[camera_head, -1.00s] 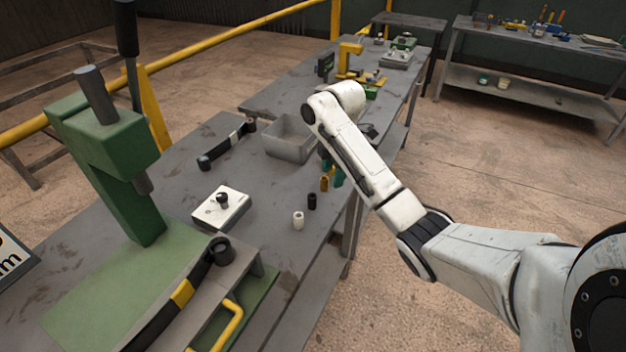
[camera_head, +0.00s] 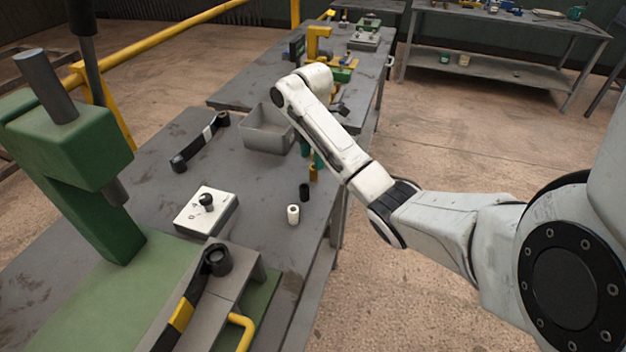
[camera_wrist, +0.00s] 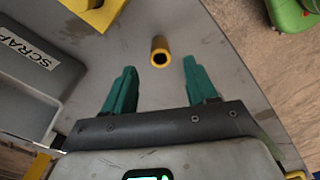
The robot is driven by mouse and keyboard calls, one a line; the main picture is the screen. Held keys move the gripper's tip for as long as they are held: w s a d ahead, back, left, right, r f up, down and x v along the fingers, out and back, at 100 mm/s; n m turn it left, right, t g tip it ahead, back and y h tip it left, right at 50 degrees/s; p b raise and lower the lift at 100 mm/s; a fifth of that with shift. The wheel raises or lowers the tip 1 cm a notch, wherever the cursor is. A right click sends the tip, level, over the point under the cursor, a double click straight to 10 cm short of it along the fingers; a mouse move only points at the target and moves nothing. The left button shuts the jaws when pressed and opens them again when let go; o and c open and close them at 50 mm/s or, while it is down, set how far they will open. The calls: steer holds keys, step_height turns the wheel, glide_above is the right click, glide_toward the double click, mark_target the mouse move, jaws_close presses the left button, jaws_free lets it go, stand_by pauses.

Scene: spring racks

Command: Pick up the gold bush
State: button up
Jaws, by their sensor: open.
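The gold bush (camera_wrist: 160,51) is a small hollow cylinder on the grey bench, seen in the wrist view just beyond the fingertips and roughly midway between them. It also shows in the head view (camera_head: 313,173), close below my gripper's teal fingers. My gripper (camera_wrist: 158,72) is open and empty, its two teal fingers apart. The bush does not touch either finger in the wrist view. In the head view my arm partly hides the gripper.
A black bush (camera_head: 304,192) and a white bush (camera_head: 293,214) stand nearer on the bench. A grey bin (camera_head: 266,134), labelled SCRAP in the wrist view (camera_wrist: 30,55), is beside the gripper. A white box with a knob (camera_head: 206,212) and green press (camera_head: 75,150) are left.

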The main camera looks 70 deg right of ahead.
mark_target(314, 173)
steer(key=shift+s+d+f+p, duration=0.1)
steer(key=shift+f+p, duration=0.15)
steer(key=shift+f, duration=1.2)
steer(key=shift+s+d+f+p, duration=0.1)
steer(key=shift+f+p, duration=0.1)
steer(key=shift+f, duration=1.25)
steer(key=shift+c, duration=0.4)
steer(key=c, duration=0.9)
